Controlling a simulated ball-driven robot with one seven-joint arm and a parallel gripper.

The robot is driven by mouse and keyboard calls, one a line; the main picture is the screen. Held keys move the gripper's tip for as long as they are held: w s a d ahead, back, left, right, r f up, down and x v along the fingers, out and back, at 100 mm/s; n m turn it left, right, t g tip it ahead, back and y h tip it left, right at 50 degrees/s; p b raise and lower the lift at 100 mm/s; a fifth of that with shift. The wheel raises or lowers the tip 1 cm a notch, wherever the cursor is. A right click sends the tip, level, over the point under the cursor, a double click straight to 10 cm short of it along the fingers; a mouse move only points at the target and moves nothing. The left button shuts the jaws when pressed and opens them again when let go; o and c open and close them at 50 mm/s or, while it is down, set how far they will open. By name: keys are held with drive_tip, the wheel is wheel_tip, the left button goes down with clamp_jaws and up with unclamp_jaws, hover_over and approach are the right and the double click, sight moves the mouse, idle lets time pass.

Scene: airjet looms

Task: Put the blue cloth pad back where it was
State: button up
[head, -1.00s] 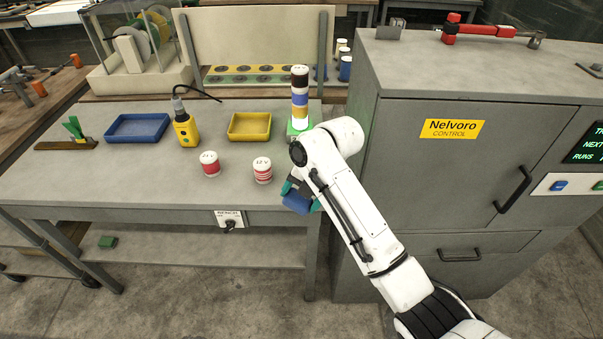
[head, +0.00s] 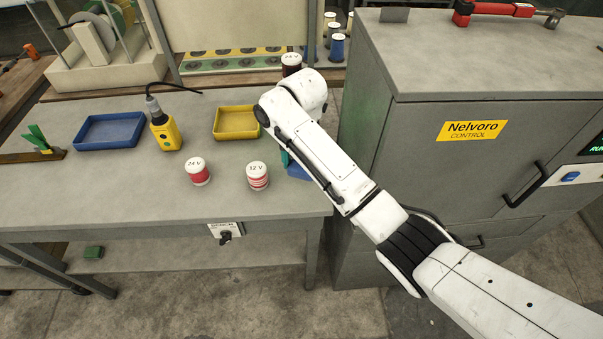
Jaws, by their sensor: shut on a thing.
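The blue cloth pad (head: 298,171) shows only as a small blue patch beside the forearm, near the bench's right end. My gripper (head: 288,161) is mostly hidden behind my white arm; a teal bit of it shows next to the pad. It is shut on the pad. From this view I cannot tell whether the pad touches the bench top (head: 130,185) or is held above it.
Two red-and-white cans (head: 198,172) (head: 257,176) stand left of my gripper. A yellow tray (head: 236,123), a yellow handheld device (head: 165,132) and a blue tray (head: 109,131) lie behind. A stack (head: 291,62) stands behind my wrist. The grey cabinet (head: 425,190) is at right.

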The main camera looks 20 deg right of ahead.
sight(302, 184)
drive_tip(key=shift+f, duration=2.4)
drive_tip(key=o, duration=0.9)
drive_tip(key=shift+o, duration=0.2)
wheel_tip(302, 184, up, 11)
drive_tip(key=shift+r+p, duration=0.1)
drive_tip(key=shift+p, duration=0.35)
drive_tip(key=shift+r+p, duration=0.4)
drive_tip(key=shift+r, duration=0.05)
